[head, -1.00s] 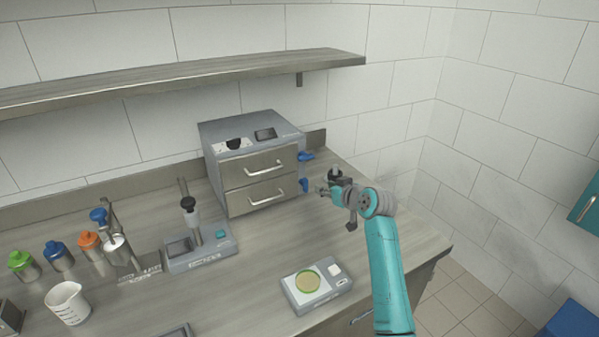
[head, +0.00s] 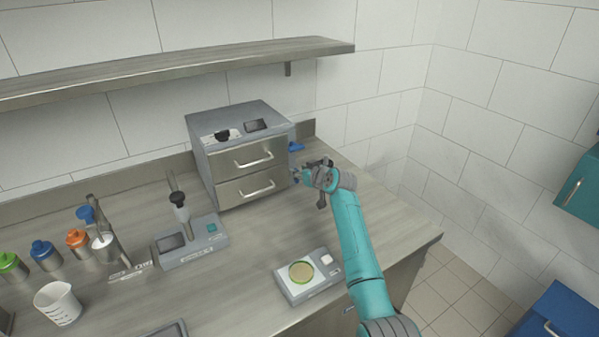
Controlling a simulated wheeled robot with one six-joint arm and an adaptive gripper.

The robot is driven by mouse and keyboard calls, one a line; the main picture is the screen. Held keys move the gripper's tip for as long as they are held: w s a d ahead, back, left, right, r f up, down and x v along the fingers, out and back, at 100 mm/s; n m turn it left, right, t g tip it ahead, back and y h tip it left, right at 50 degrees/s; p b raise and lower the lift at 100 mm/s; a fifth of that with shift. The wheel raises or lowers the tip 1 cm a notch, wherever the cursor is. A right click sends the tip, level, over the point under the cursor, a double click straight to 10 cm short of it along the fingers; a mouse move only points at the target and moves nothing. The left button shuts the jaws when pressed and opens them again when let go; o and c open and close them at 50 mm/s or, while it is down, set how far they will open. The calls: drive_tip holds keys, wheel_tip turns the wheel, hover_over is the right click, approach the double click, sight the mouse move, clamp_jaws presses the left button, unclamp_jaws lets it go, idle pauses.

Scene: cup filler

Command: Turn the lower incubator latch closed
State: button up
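The grey incubator (head: 238,119) stands on the bench against the back wall, with two drawers. The upper drawer (head: 248,157) and the lower drawer (head: 250,187) both look shut. The blue upper latch (head: 296,147) sticks out at the right side, roughly level. The blue lower latch (head: 296,176) is mostly hidden by my gripper, so its angle is unclear. My gripper (head: 301,174) is at the incubator's right side, at the lower latch. Its fingers are small and partly hidden; I cannot tell whether they are open or shut, or whether they touch the latch.
A scale with a green-rimmed dish (head: 302,272) sits in front on the bench (head: 240,250). A grey stand device (head: 188,244), several colour-capped bottles and a white beaker (head: 57,303) are to the left. A shelf (head: 180,72) hangs above.

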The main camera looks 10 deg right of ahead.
drive_tip(key=shift+w+a+f, duration=0.1)
drive_tip(key=shift+w, duration=0.1)
drive_tip(key=shift+c, duration=0.2)
clamp_jaws()
drive_tip(key=shift+a, duration=0.1)
drive_tip(key=n, duration=0.1)
drive_tip(key=a+n+h, duration=0.1)
drive_tip(key=n+t+h, duration=0.1)
drive_tip(key=shift+s+a+f+n, duration=0.25)
drive_tip(key=shift+n, duration=0.15)
drive_tip(key=shift+s+a+f+n+t+h, duration=0.15)
drive_tip(key=shift+n+t+h, duration=0.15)
drive_tip(key=shift+n, duration=0.25)
drive_tip(key=shift+w+a+f+n+t+h, duration=0.1)
drive_tip(key=shift+n+t+h, duration=0.05)
drive_tip(key=shift+n+h, duration=0.4)
drive_tip(key=shift+s+a+f+n+t+h, duration=0.15)
drive_tip(key=shift+n+t+h, duration=0.1)
drive_tip(key=shift+n, duration=0.35)
